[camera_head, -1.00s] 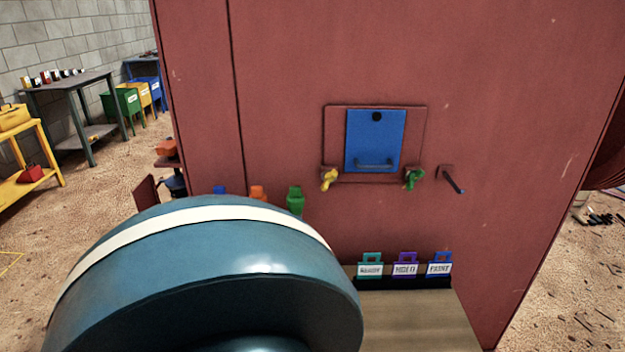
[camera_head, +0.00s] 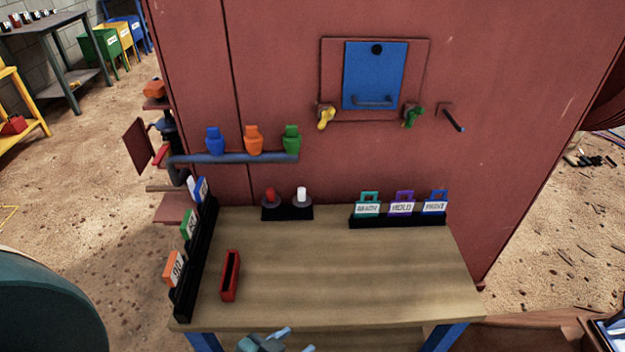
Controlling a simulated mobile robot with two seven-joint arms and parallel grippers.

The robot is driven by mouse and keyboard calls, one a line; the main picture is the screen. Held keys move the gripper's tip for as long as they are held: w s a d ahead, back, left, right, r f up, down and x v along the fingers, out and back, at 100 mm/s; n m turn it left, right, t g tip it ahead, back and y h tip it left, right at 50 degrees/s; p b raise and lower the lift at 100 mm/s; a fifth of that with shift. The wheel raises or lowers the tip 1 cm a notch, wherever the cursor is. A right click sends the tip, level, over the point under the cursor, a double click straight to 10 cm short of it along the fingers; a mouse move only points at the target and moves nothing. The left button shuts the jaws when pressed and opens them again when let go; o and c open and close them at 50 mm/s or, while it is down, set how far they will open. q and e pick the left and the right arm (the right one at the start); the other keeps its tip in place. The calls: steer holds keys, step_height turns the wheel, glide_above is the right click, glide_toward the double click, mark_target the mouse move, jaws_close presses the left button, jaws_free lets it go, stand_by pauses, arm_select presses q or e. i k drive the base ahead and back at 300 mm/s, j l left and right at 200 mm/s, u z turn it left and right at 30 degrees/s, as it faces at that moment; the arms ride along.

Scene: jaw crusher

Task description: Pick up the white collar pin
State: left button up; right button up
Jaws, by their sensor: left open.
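The white collar pin (camera_head: 301,194) stands upright, its lower end in a grey collar on a small black base at the back of the wooden table. A red pin (camera_head: 270,195) stands just left of it on a like base. My left gripper (camera_head: 294,340) shows only in part at the bottom edge, near the table's front edge. Its light blue fingers are apart and empty, well in front of the white pin and not touching it. My right gripper is not in view.
The wooden table (camera_head: 330,265) is mostly bare in the middle. A red open box (camera_head: 230,276) lies at its left front. Tag racks stand along the left side and at back right (camera_head: 398,221). The red machine wall (camera_head: 500,120) rises behind.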

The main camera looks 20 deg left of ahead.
mark_target(302, 199)
steer(key=u, duration=0.75)
